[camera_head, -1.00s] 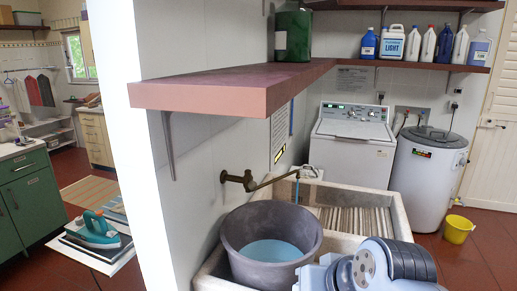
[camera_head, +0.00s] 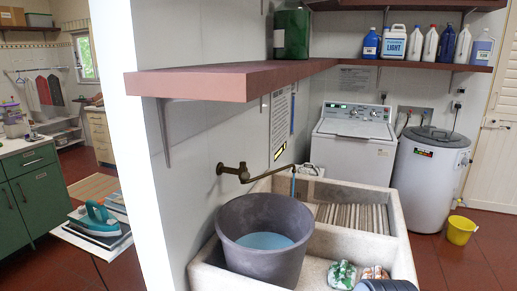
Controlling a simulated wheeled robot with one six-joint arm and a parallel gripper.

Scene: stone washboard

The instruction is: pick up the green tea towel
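A small crumpled green-and-white cloth bundle (camera_head: 341,274) lies in the front basin of the stone washtub (camera_head: 405,262), at the bottom of the picture. It may be the green tea towel, but it is too small to be sure. An orange-and-white bundle (camera_head: 375,272) lies just right of it. A dark and blue piece of my arm shows at the bottom edge and covers the area just in front of the orange bundle. My gripper's fingers are not in view.
A grey tub (camera_head: 230,250) with blue water stands in the basin's left part, below a brass tap (camera_head: 236,171). A red-brown shelf (camera_head: 215,82) juts out above. A ribbed washboard (camera_head: 352,216) lies behind. A yellow bucket (camera_head: 461,230) stands on the floor at right.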

